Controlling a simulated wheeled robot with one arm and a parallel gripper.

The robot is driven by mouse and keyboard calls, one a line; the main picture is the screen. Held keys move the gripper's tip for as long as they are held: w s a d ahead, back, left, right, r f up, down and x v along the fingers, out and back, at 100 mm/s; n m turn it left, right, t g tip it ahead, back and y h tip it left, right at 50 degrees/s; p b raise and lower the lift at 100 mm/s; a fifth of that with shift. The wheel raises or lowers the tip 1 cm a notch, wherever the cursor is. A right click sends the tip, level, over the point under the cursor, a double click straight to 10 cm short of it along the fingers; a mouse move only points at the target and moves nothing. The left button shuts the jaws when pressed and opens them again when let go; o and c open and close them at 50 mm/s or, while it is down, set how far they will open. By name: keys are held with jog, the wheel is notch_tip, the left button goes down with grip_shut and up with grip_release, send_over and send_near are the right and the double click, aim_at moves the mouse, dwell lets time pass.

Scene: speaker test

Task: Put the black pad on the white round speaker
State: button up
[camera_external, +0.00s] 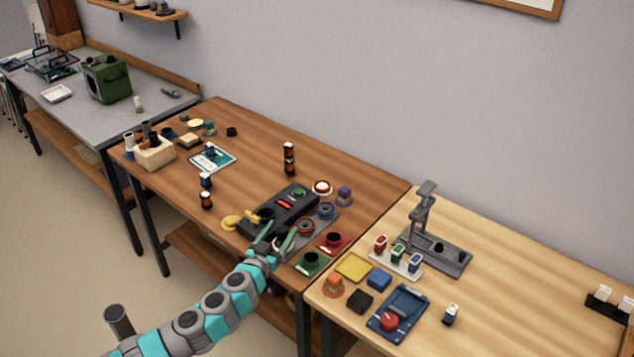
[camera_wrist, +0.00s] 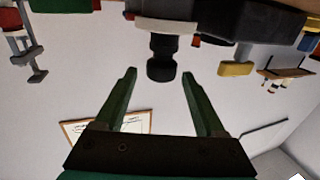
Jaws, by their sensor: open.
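A white round piece with a reddish centre (camera_external: 322,187), which looks like the white speaker, sits at the right end of the black tester. A low black block (camera_external: 359,301) on the light wood table may be the black pad; I cannot tell for sure. My gripper (camera_external: 281,228) is open and empty at the front side of the tester, apart from both. In the wrist view my green fingers (camera_wrist: 160,73) are spread, with a black knobbed thing on a white disc (camera_wrist: 165,24) beyond their tips. I cannot match it to an object in the external view.
The black tester (camera_external: 262,222) with a red display lies near my fingers. Green (camera_external: 302,270) and red (camera_external: 345,246) trays lie to the right. A grey stand (camera_external: 424,215) rises on the light table. The brown table's middle is mostly clear, with a dark post (camera_external: 289,158).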

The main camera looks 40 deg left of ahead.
jog(key=shift+s+d, duration=0.1)
jog(key=shift+s, duration=0.15)
notch_tip(320, 180, up, 7)
jog(key=p, duration=0.1)
jog(key=shift+p, duration=0.3)
jog(key=shift+r, duration=0.1)
jog(key=s+a+r+g+y+p, duration=0.2)
jog(key=a+r+y+p, duration=0.1)
jog(key=a, duration=0.5)
jog(key=s+a+f+n+g+y+p, duration=0.1)
jog(key=s+a+f+n+g+p, duration=0.15)
jog(key=s+a+f+g, duration=0.45)
jog(key=s+a+f+n+g+y+p, duration=0.15)
jog(key=s+a+f+g+p, duration=0.3)
jog(key=a+f, duration=0.5)
jog(key=s+d+f+m+g+h, duration=0.1)
jog(key=d+f+m+g+h, duration=0.35)
jog(key=f, duration=0.85)
jog(key=s+d+f+m+h, duration=0.1)
jog(key=d+f+h, duration=0.1)
jog(key=d, duration=0.3)
jog(key=s+d+f+h, duration=0.2)
jog(key=d+f, duration=0.2)
jog(key=d, duration=0.2)
jog(key=s+d+f+m+h+p, duration=0.1)
jog(key=d+f+h, duration=0.1)
jog(key=d, duration=0.4)
jog(key=shift+s+d+f+m+g, duration=0.25)
jog(key=shift+f+m+g, duration=0.1)
jog(key=shift+f+g, duration=0.1)
